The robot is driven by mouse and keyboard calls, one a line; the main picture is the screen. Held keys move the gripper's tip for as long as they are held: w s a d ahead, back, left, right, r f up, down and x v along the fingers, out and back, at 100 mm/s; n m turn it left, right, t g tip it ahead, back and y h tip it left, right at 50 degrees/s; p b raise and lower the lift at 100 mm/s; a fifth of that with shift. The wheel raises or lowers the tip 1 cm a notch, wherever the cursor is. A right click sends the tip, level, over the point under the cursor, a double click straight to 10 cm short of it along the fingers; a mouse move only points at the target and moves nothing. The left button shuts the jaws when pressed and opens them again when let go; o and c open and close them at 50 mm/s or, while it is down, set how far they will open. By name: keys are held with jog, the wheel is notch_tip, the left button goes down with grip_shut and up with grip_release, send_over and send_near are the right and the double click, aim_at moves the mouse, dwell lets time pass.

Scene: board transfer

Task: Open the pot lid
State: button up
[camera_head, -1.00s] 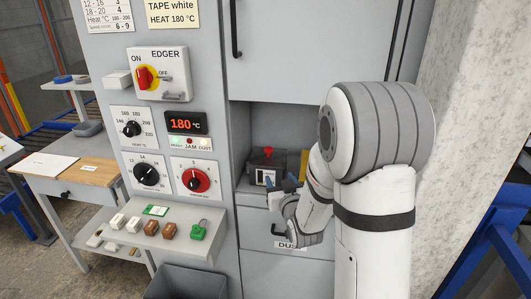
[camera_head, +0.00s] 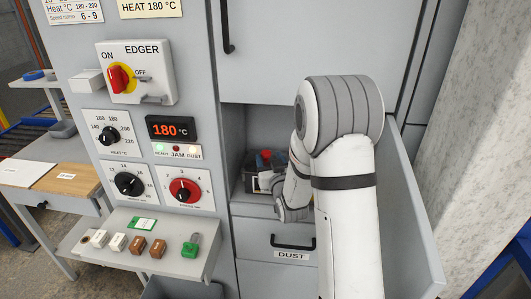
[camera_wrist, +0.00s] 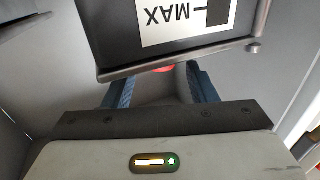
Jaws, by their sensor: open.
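The pot (camera_head: 251,182) is a dark box with a white label, standing in the cabinet recess. A red knob (camera_head: 265,154) shows on top of it. In the wrist view the dark pot body (camera_wrist: 115,45) fills the upper part, with its MAX label (camera_wrist: 185,20) upside down. My gripper (camera_wrist: 160,78) is open, with its two blue fingers apart and pointing at the pot. Part of the red knob (camera_wrist: 165,69) shows between the fingertips, beyond the dark rim. I cannot tell whether the fingers touch anything. My arm hides the pot's right side in the head view.
Grey recess walls stand close around the pot. Below is a DUST front with a black handle (camera_head: 292,242). A grey panel (camera_head: 418,220) stands right of my arm.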

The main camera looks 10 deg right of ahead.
jog(key=shift+w+a, duration=0.15)
jog(key=shift+w, duration=1.15)
jog(key=shift+c, duration=0.5)
grip_shut()
